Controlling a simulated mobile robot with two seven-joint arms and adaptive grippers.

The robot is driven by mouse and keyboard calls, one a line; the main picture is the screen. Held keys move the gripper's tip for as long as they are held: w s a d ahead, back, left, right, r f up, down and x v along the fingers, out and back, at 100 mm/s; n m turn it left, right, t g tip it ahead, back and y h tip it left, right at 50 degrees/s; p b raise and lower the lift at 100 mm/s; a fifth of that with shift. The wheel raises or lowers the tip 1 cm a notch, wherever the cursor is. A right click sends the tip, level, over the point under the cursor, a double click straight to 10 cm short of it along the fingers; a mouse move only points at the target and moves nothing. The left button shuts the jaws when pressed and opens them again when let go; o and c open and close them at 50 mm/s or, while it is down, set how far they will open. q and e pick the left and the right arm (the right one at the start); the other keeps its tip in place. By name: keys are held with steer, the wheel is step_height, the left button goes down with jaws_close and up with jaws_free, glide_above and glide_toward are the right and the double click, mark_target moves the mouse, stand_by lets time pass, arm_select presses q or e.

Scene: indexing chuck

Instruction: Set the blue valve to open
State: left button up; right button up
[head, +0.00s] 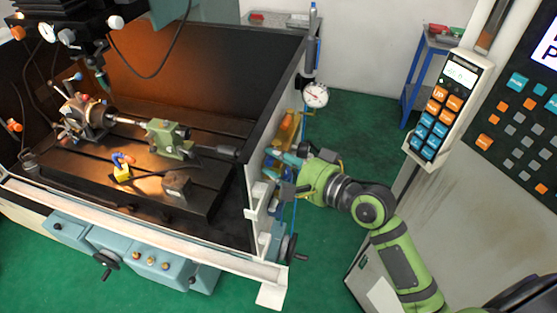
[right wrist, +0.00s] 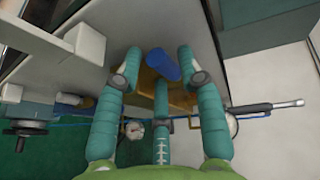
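The blue valve shows in the right wrist view as a short blue handle (right wrist: 162,65), tilted, in front of a yellow-brown body (right wrist: 172,95). My right gripper (right wrist: 160,68) has its teal fingers spread to the left and right of the handle, with a third finger below it. A gap shows between the handle and the side fingers; whether the lower finger touches it I cannot tell. In the head view my right gripper (head: 274,168) is at the outer right side of the machine enclosure and largely hides the valve. My left gripper is not in view.
A dial gauge (head: 315,95) on a pipe stands just above my right gripper. A handwheel (head: 287,250) sits below. The control cabinet (head: 480,190) stands to the right, with green floor between.

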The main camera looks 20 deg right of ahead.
jaws_close()
steer(key=shift+d+f, duration=0.1)
steer(key=shift+d+f+n+y+b, duration=0.15)
steer(key=shift+n+y+b, duration=0.15)
steer(key=shift+b, duration=0.5)
steer(key=shift+w+d+r+n+g+y+b, duration=0.1)
steer(key=shift+w+d+n+g+y+b, duration=0.6)
steer(key=shift+n+g+b, duration=1.95)
steer(key=shift+w+d+r+n+g+y+b, duration=0.15)
steer(key=shift+d+n+g+y+b, duration=1.4)
steer(key=shift+g, duration=1.8)
steer(key=shift+w+d+n+g+y+b, duration=0.45)
steer(key=shift+n+g+y+b, duration=0.3)
steer(key=shift+n+g+b, duration=1.95)
steer(key=shift+n+g, duration=0.3)
steer(key=shift+g, duration=0.3)
